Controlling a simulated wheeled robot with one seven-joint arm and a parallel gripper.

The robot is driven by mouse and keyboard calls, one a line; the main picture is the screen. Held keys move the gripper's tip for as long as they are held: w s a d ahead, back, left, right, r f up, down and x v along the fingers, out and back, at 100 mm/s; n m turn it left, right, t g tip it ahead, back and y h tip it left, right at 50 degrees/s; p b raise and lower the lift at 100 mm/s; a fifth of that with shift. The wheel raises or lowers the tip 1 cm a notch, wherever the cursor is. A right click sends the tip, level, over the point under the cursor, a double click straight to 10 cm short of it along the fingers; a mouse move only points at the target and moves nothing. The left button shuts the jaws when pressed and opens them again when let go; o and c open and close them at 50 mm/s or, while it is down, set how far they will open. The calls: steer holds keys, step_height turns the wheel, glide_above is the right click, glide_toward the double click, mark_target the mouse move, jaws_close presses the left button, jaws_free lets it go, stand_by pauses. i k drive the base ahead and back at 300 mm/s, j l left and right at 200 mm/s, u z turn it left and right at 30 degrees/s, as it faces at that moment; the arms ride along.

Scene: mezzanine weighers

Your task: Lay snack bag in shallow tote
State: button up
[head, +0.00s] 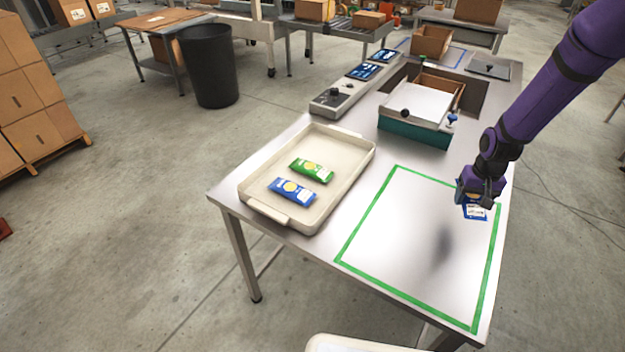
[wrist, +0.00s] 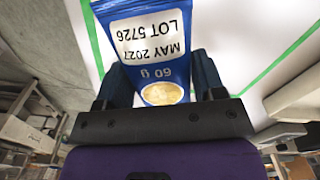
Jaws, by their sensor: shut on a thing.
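My gripper (head: 474,194) is shut on a blue snack bag (head: 476,211) and holds it above the right side of the green-outlined area on the steel table. In the wrist view the bag (wrist: 150,40) sits between the two dark fingers and shows a white label with "MAY 2027", "LOT 5726" and "60 g". A shallow cream tote (head: 345,188) stands on the table to the left, well apart from my gripper. A green bag (head: 311,170) and a blue bag (head: 293,192) lie flat inside it, with bare floor around them.
The green-outlined area (head: 395,255) is clear apart from a shadow. A teal-sided scale (head: 414,130) with a white top stands behind it. A console (head: 335,100) is behind the tote. Part of another pale container (head: 360,344) shows at the bottom edge.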

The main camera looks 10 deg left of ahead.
mark_target(329, 155)
steer(key=k+j+z, duration=0.1)
steer(key=j, duration=0.35)
steer(key=k+j+z, duration=0.1)
steer(key=j, duration=0.35)
steer(key=k+j+z, duration=0.15)
steer(key=j, duration=0.3)
steer(key=i+j+z, duration=0.1)
steer(key=j, duration=0.2)
steer(key=i+j, duration=0.15)
steer(key=j, duration=0.15)
steer(key=i+j+z, duration=0.15)
steer(key=j, duration=0.15)
steer(key=i+j+z, duration=0.1)
steer(key=j, duration=0.25)
steer(key=i+j, duration=0.15)
